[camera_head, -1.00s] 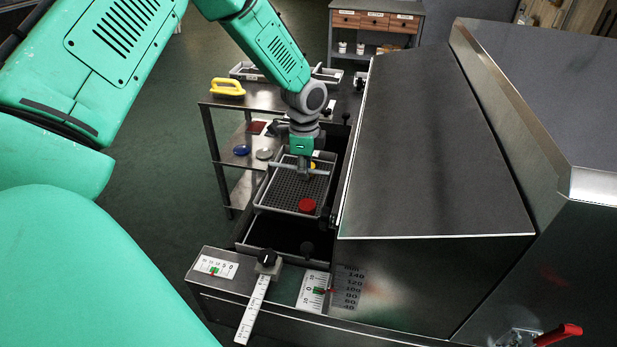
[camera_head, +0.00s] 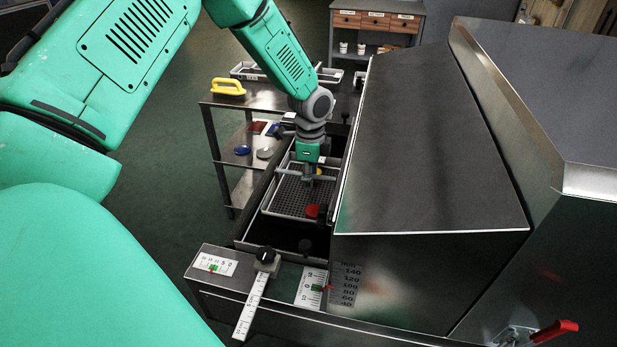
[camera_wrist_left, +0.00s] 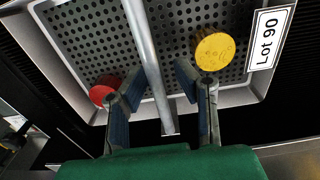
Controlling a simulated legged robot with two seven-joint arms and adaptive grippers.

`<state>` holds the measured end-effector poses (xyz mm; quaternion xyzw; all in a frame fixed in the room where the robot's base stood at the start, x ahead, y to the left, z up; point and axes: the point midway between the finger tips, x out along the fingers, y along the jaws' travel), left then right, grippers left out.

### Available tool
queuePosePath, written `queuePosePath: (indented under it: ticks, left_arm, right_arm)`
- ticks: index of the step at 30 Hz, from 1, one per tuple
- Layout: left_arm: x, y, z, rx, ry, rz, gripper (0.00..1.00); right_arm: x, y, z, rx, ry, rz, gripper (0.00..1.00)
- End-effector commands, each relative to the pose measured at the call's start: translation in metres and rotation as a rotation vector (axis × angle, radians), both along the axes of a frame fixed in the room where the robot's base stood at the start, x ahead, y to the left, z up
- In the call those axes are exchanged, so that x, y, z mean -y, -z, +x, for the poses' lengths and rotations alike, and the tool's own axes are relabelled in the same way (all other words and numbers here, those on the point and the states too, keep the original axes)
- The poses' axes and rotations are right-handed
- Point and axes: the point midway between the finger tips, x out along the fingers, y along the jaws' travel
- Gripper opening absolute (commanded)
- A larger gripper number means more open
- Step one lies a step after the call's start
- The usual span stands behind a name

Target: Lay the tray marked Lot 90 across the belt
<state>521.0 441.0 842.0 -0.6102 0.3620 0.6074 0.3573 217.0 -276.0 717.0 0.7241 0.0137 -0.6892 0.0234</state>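The tray marked Lot 90 (camera_head: 286,195) is a grey tray with a perforated floor and a bar across it. In the left wrist view its label (camera_wrist_left: 270,38) reads Lot 90. It carries a red disc (camera_head: 312,211) and a yellow disc (camera_wrist_left: 215,51). The tray hangs over the dark channel (camera_head: 272,236) beside the dryer housing. The tray and arm hide much of the belt, and I cannot tell whether they touch. My right gripper is out of view.
The steel dryer housing (camera_head: 430,150) stands close on the right. A steel trolley (camera_head: 265,98) behind-left holds a yellow-handled tool (camera_head: 228,87) and discs below. In front are a knob (camera_head: 265,256) and printed scales (camera_head: 312,287). Open floor lies to the left.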

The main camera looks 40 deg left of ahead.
Motion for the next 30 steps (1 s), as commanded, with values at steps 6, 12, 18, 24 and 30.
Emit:
queuePosePath:
  ticks: [6,12,18,24,30]
  left_arm:
    - [-0.002,-0.023,0.001,0.004,0.001,-0.003,0.26]
    - [-0.005,-0.067,0.001,0.005,-0.001,-0.005,0.26]
    - [-0.005,-0.104,0.001,0.003,0.001,-0.005,0.26]
    - [-0.003,-0.123,0.001,0.000,0.001,-0.002,0.26]
    - [-0.003,-0.125,0.000,-0.001,0.001,-0.003,0.26]
  right_arm:
    - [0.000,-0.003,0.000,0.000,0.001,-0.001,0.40]
    - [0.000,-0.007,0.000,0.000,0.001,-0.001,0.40]
    - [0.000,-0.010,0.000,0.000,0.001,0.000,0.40]
    - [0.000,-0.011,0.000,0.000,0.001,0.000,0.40]
    - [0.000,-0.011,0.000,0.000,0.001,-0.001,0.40]
